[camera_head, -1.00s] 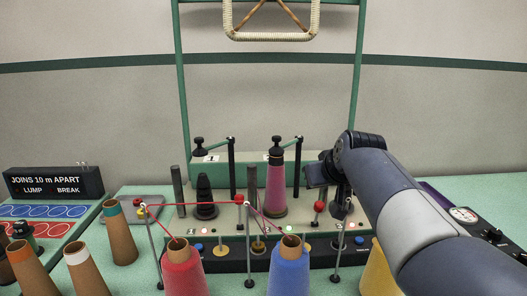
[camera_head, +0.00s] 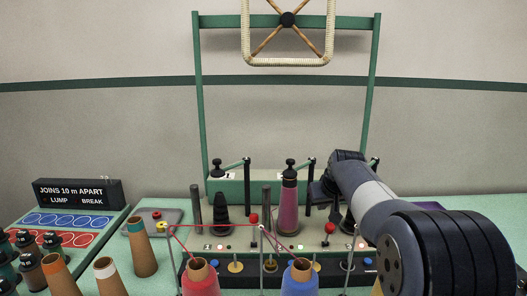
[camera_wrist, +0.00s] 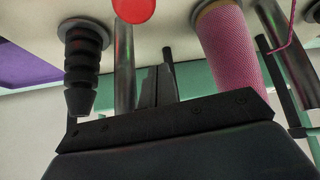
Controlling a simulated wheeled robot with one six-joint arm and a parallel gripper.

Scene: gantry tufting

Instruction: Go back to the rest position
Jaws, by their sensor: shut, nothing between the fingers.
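My gripper (camera_wrist: 157,72) is shut and empty in the wrist view, which sees the scene upside down. In the head view my arm comes in from the right, and its end is over the right part of the machine; the fingers are hard to make out there. A pink yarn cone (camera_head: 288,205) stands on the machine, left of my wrist; it shows at right in the wrist view (camera_wrist: 228,45). A black stepped spindle (camera_wrist: 83,60) stands on the other side of the fingers. The gripper seems to touch neither.
A red knob (camera_wrist: 133,8) and metal posts are close to the fingers. Red (camera_head: 201,281) and blue (camera_head: 299,281) cones stand in front, with red thread above. Several brown cones and a sign box (camera_head: 73,193) are at left. A green gantry (camera_head: 200,100) rises behind.

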